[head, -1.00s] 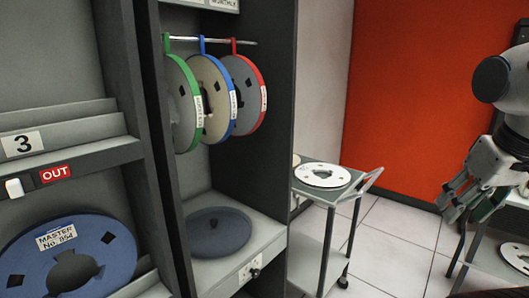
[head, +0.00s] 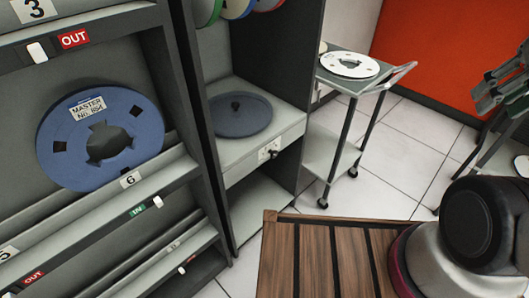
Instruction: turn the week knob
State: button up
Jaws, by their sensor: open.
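A small black knob (head: 271,154) sits on a pale plate on the front edge of the grey cabinet shelf, in the middle of the head view. The plate's lettering is too small to read, so I cannot confirm it is the week knob. My gripper (head: 503,84) is at the right edge of the head view, partly cut off by the frame. It is open, with nothing visible between its fingers, and is well to the right of the knob and apart from it.
A dark disc (head: 240,114) lies on the shelf above the knob. A blue master reel (head: 142,130) stands in the rack at left. A metal trolley (head: 375,88) carrying a white reel (head: 350,65) stands right of the cabinet. Tiled floor (head: 405,150) is clear beyond it.

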aim_at(274, 153)
jog(key=j+z, duration=0.15)
jog(key=j, duration=0.2)
jog(key=k+j+z, duration=0.2)
jog(key=j, duration=0.15)
jog(key=j+z, duration=0.15)
jog(key=j, duration=0.2)
jog(key=k+j+z, duration=0.2)
jog(key=j, duration=0.1)
